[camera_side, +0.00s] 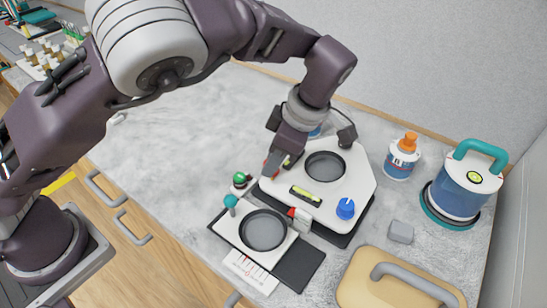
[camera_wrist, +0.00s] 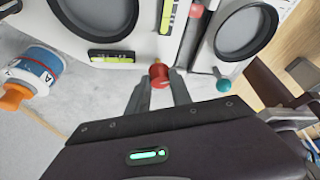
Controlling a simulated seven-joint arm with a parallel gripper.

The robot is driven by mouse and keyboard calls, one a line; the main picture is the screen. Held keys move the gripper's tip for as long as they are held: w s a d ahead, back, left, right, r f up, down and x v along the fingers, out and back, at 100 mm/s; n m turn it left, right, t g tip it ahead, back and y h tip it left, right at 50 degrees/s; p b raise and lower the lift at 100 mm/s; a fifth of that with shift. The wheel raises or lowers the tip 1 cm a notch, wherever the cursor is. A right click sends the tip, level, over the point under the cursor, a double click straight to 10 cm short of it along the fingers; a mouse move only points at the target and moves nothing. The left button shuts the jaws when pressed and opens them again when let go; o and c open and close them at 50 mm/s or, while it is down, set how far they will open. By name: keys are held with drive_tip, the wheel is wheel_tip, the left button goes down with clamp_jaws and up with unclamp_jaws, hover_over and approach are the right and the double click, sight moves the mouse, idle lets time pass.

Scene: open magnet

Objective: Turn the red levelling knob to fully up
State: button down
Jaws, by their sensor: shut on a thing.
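The red levelling knob (camera_wrist: 159,76) sits at the edge of the white plate (camera_wrist: 153,30) in the wrist view. My gripper (camera_wrist: 160,82) has one finger on each side of it and is shut on it. In the side view my gripper (camera_side: 272,172) reaches down at the left edge of the white plate (camera_side: 338,205). Only a bit of red shows there; the rest of the knob is hidden by my fingers.
A blue knob (camera_side: 345,208) stands on the plate's right corner. Left of the plate are a green knob (camera_side: 239,178), a teal knob (camera_side: 230,200) and a second plate with a dark dish (camera_side: 263,230). An orange-capped bottle (camera_side: 402,157) and a teal-handled container (camera_side: 460,190) stand right.

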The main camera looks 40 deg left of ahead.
drive_tip(key=c, duration=1.4)
unclamp_jaws()
drive_tip(key=shift+w+d, duration=0.1)
drive_tip(key=shift+d, duration=0.1)
drive_tip(key=shift+o, duration=1.3)
drive_tip(key=shift+a, duration=0.1)
drive_tip(key=v, duration=0.7)
drive_tip(key=shift+r, duration=0.1)
